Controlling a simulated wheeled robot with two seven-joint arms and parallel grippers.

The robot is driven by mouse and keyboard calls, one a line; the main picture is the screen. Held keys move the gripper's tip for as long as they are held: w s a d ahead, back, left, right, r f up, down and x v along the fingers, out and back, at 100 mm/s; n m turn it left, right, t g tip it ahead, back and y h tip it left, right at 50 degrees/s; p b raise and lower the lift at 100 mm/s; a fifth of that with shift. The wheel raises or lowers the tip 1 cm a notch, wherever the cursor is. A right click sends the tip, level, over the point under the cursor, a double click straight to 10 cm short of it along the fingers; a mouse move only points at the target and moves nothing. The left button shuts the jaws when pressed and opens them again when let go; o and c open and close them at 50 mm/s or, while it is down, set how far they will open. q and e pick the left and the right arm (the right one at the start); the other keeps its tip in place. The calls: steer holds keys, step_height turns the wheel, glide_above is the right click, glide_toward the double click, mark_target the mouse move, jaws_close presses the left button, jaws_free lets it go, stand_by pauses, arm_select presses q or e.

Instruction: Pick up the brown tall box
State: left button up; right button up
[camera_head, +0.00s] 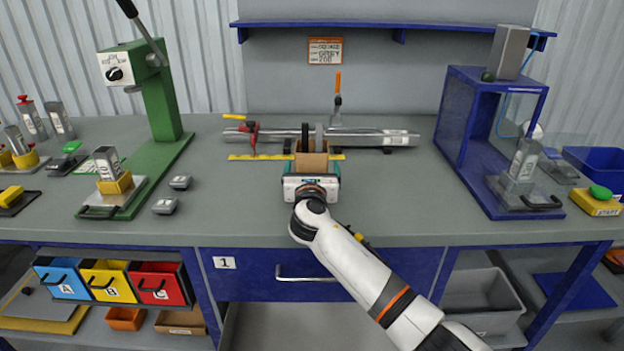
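The brown tall box (311,160) stands near the middle of the table, in front of a metal shaft. Its upper part shows, and its lower front is hidden behind my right gripper (311,168). My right arm comes in from the lower right and the gripper points away from me at the box. Teal parts show on both sides of the box, so the gripper appears to be around it. Whether the fingers press on the box cannot be told. My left gripper is not in view.
The metal shaft (370,137) lies behind the box, with a red clamp (252,137) and a yellow strip (257,157) at its left. A green press (160,105) stands left, a blue frame (463,130) right. The table between them and the gripper is mostly clear.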

steer(key=c, duration=1.1)
steer(key=shift+o, duration=0.2)
steer(key=shift+r, duration=0.1)
step_height(320, 180, up, 10)
steer(key=p, duration=0.1)
steer(key=shift+p, duration=0.3)
steer(key=shift+p, duration=0.45)
steer(key=shift+f, duration=0.4)
